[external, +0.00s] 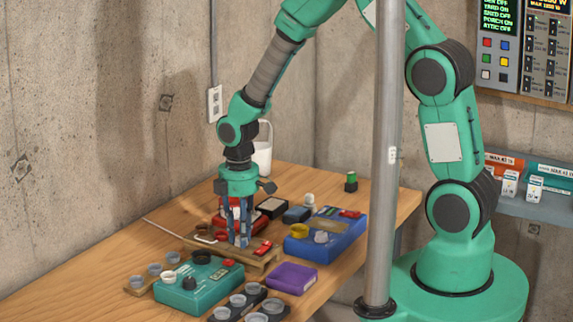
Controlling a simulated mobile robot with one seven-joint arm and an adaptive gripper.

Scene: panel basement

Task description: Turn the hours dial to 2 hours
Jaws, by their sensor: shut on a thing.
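My gripper (240,238) points straight down over a wooden stand or panel (258,265) in the middle of the table. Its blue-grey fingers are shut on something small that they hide. I cannot tell if this is the hours dial, and no dial setting is readable. Red parts (262,248) show on the wooden panel beside the fingers. A teal box (222,293) with dark and pale knobs stands in front. A blue box (335,238) with a yellow dial and a grey knob stands to the right.
A purple box (292,278) and grey round cups (256,320) stand close in front. A red box (270,228) and dark blocks (297,215) are behind. A metal pole (384,160) rises before my arm. The table's left front (75,285) is bare.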

